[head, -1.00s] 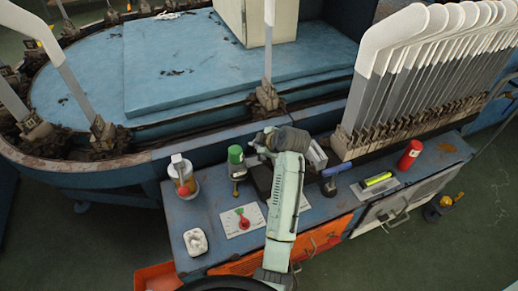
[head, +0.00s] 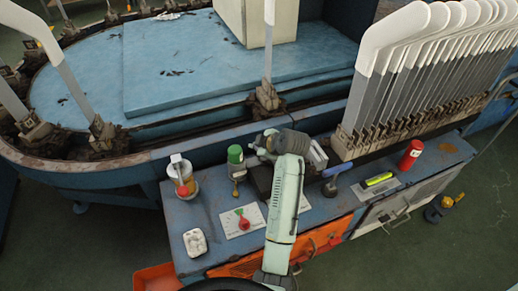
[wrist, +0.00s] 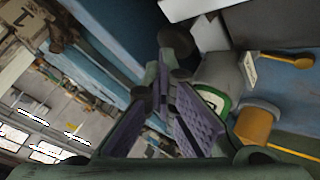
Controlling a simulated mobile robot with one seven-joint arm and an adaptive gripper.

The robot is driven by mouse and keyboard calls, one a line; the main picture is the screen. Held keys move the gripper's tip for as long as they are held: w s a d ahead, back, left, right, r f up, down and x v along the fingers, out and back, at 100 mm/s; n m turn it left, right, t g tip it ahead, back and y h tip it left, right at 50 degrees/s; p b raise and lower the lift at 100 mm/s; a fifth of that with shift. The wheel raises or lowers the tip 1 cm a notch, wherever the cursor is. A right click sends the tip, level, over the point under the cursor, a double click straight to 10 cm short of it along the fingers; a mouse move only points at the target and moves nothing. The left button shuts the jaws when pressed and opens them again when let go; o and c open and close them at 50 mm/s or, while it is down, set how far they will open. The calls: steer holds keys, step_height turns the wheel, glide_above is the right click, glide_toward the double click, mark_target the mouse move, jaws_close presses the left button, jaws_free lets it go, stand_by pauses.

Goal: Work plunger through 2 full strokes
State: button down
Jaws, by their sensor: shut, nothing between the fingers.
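I cannot tell for certain which item is the plunger. A small pot (head: 186,186) with a pale upright piece and red at its front stands on the left of the blue bench. A green-topped canister (head: 236,155) with a brass-coloured lower part stands right of it. My gripper (head: 262,142) is just right of the canister, above the bench, and small in the head view. In the wrist view my gripper (wrist: 165,62) has its purple-padded fingers converging at the tips, with nothing between them. A grey cylinder with a green ring (wrist: 218,92) lies beside the fingers, apparently not held.
A blue-handled tool (head: 331,184), a yellow-green marker (head: 379,179) and a red can (head: 411,153) are to the right.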

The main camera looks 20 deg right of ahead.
steer(key=shift+f+b, duration=0.3)
steer(key=shift+f, duration=0.25)
stand_by(0.4)
steer(key=shift+r+p, duration=1.25)
steer(key=shift+r, duration=0.55)
step_height(320, 180, up, 5)
steer(key=p, duration=0.3)
steer(key=shift+p, duration=0.3)
stand_by(1.8)
